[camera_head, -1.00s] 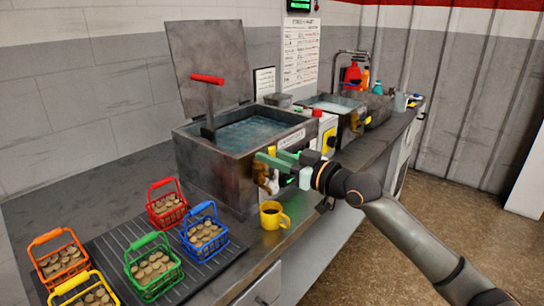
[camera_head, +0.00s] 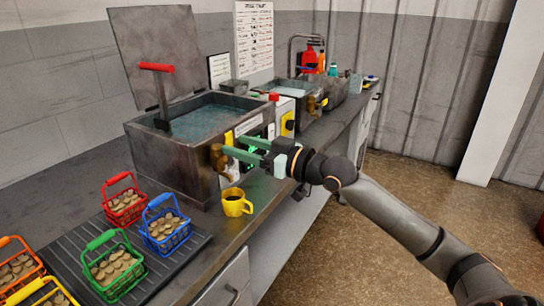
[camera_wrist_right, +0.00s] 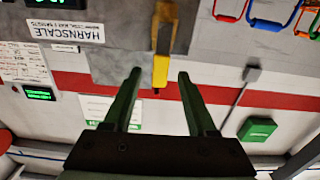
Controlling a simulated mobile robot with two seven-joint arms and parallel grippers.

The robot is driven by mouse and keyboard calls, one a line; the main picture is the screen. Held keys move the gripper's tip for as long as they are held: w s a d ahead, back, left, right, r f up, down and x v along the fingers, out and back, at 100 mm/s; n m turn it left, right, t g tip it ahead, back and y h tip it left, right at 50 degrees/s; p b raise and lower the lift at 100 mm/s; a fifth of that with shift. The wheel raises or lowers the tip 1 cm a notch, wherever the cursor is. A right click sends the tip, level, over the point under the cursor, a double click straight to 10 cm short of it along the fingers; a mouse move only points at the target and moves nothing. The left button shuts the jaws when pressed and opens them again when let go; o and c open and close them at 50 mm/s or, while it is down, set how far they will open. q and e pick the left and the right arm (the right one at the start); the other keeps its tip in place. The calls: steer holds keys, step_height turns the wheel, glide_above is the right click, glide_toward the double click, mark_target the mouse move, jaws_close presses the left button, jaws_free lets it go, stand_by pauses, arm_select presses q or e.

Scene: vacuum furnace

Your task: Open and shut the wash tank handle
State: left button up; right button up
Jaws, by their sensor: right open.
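The grey metal wash tank (camera_head: 165,165) stands on the counter with its lid (camera_head: 160,45) raised and bluish water inside. A lever with a red grip (camera_head: 157,67) stands up from it. On its front is a brass fitting (camera_head: 218,158). In the right wrist view a yellow handle (camera_wrist_right: 160,72) hangs below brass-coloured metal, between the fingertip lines. My right gripper (camera_head: 231,145) is open before the tank front, near the brass fitting. It also shows in the wrist view (camera_wrist_right: 159,74) with no finger seen touching the handle. My left gripper is not in view.
A yellow mug (camera_head: 236,203) stands on the counter below my right gripper. Red (camera_head: 122,200), blue (camera_head: 165,228) and green (camera_head: 113,268) baskets of round pieces stand at front left. A second basin (camera_head: 298,90) lies behind. Open floor is at right.

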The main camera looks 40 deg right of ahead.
arm_select(q)
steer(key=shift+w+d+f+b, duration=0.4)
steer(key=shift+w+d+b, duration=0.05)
steer(key=shift+b, duration=0.55)
arm_select(e)
steer(key=v, duration=0.8)
steer(key=shift+s, duration=0.4)
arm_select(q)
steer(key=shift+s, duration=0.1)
arm_select(e)
steer(key=shift+d, duration=0.15)
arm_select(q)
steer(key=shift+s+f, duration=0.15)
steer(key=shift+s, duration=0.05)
